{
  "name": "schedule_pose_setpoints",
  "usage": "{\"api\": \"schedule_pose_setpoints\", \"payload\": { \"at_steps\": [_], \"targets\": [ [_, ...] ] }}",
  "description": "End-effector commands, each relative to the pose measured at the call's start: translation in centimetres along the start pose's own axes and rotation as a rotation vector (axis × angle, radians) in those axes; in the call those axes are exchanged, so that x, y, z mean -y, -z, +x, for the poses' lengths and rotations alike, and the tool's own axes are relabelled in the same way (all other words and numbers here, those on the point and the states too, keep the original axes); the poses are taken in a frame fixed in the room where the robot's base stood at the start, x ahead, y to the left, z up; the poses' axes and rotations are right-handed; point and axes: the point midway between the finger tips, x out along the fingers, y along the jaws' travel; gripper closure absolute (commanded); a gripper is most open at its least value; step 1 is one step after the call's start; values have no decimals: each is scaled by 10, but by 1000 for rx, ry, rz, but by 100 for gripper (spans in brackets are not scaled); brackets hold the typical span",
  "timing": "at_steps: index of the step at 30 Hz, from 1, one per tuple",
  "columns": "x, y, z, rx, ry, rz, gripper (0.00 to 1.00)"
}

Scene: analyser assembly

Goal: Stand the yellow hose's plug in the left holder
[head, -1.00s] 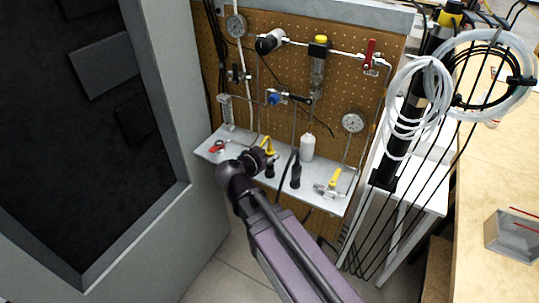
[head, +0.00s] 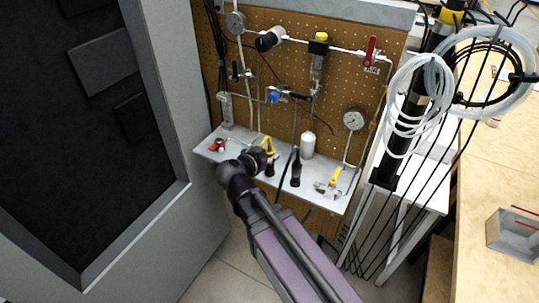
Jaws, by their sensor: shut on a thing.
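My gripper (head: 266,160) is at the end of the dark arm, low over the left half of the grey shelf. Its fingers are small and mostly hidden by my wrist. A yellow curved piece (head: 267,145), which looks like the yellow hose's end, shows right at the gripper's far side. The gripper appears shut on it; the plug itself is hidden. A black upright piece (head: 270,169) is just below the gripper, and another (head: 296,172) stands to its right. I cannot tell for sure which part is the left holder.
The shelf (head: 318,187) also bears a white bottle (head: 308,145), a yellow-handled tool (head: 333,180) and a red-handled piece (head: 217,146). A pegboard (head: 340,85) with pipes and gauges rises behind. A grey cabinet (head: 165,130) stands close on the left; coiled hoses (head: 415,100) hang right.

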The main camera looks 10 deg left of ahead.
Motion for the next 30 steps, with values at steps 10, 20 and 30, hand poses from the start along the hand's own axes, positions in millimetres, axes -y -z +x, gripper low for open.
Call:
{"api": "schedule_pose_setpoints", "payload": {
  "at_steps": [10, 20, 30],
  "targets": [
    [0, -3, 1, 0, 0, 0, 100],
    [0, -4, 2, 0, 0, 0, 100],
    [0, -7, 3, 0, 0, 0, 100]
  ]
}}
